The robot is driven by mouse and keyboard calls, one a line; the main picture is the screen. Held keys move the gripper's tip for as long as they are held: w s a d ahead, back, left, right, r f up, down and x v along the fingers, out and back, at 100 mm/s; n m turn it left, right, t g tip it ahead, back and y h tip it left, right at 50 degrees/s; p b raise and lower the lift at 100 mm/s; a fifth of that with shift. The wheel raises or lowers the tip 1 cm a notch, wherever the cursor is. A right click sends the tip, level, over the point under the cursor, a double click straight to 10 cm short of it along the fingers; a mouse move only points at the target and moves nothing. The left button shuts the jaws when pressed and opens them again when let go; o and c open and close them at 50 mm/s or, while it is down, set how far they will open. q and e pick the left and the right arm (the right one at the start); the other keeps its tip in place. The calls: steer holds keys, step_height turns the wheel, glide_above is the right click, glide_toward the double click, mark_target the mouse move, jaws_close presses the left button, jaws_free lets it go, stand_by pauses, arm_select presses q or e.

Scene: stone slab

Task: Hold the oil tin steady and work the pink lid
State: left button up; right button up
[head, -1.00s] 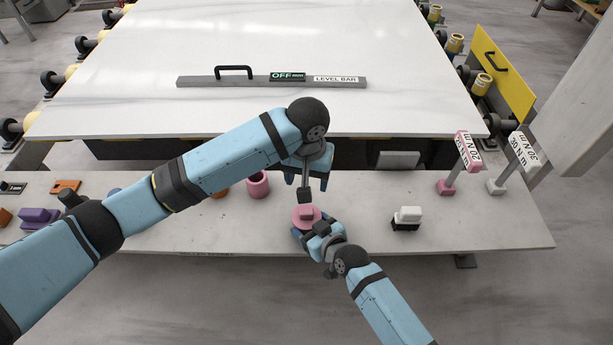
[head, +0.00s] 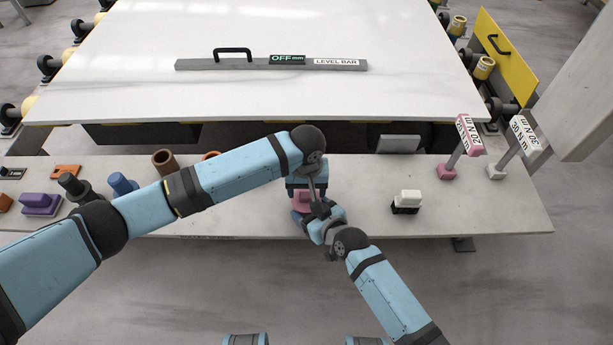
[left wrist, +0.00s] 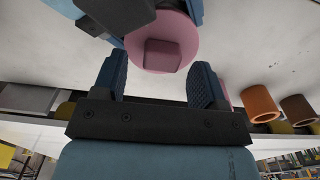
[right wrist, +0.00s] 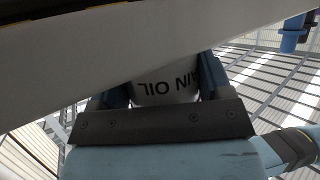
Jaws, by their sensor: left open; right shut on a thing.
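The pink lid (head: 303,200) is a round disc with a raised square knob, near the front edge of the bench. In the left wrist view the lid (left wrist: 163,42) lies just beyond my left gripper's fingertips. My left gripper (left wrist: 155,62) is open, its two fingers apart and nothing between them; its fingers are partly hidden in the head view. My right gripper (right wrist: 165,75) is shut on the white oil tin (right wrist: 166,88), whose upside-down lettering includes "OIL". The tin's body is mostly hidden in the head view by my grippers.
A black-and-white block (head: 407,201) stands right of the lid. Two torque tools, 20 N m (head: 467,137) and 30 N m (head: 521,137), stand at the right. Brown, blue and purple pieces stand at the left. The stone slab (head: 300,100) with a level bar (head: 270,64) lies behind.

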mark_target(306, 191)
arm_select(q)
steer(key=shift+f, duration=0.5)
steer(key=c, duration=1.1)
steer(key=shift+r, duration=4)
arm_select(e)
steer(key=o, duration=1.3)
steer(key=v, duration=1.2)
